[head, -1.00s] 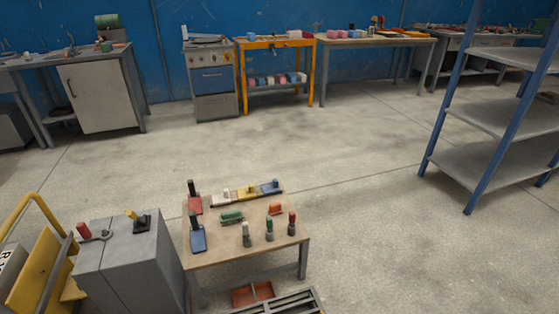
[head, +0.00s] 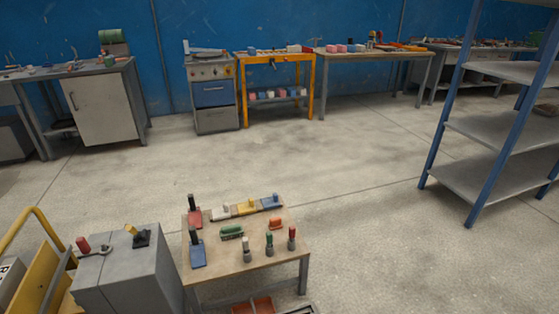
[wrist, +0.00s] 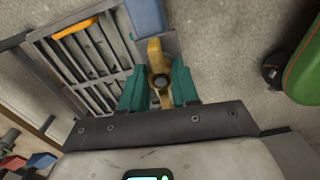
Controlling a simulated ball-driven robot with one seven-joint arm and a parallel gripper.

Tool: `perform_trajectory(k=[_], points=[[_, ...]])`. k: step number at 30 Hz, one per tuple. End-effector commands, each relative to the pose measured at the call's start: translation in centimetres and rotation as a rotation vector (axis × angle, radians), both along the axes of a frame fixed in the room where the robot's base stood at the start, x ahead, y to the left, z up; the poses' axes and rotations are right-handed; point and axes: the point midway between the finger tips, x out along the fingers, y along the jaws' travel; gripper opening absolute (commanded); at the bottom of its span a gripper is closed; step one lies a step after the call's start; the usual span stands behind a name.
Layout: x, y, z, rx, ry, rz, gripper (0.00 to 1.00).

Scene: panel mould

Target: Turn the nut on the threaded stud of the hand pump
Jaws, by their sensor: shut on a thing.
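My gripper (wrist: 160,88) shows in the wrist view, with a teal finger on each side of a yellow piece (wrist: 154,50). It is shut on this piece. A dark round end (wrist: 161,80), which could be the stud or the nut, sits between the fingers within the yellow piece. I cannot tell nut, stud and hand pump apart for sure. The head view does not show my gripper, and I cannot pick out the pump there.
In the wrist view, a slatted grey rack (wrist: 88,52) lies left and a green rounded object (wrist: 304,72) right. In the head view, a low table (head: 240,262) holds several coloured parts beside a grey cabinet (head: 125,275). Open floor (head: 330,170) lies behind them.

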Motion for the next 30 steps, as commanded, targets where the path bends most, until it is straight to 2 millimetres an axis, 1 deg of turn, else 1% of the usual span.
perform_trajectory(k=[1, 5, 15, 24, 30], points=[[-0.11, -0.03, 0.33, -0.001, 0.003, -0.047, 0.00], [-0.13, -0.04, 0.12, 0.000, 0.002, -0.128, 0.00], [-0.14, -0.05, 0.11, 0.000, 0.002, -0.156, 0.00], [-0.36, -0.04, 0.13, -0.002, 0.004, -0.417, 0.00], [-0.37, -0.05, -0.02, -0.001, 0.003, -0.440, 0.00]])
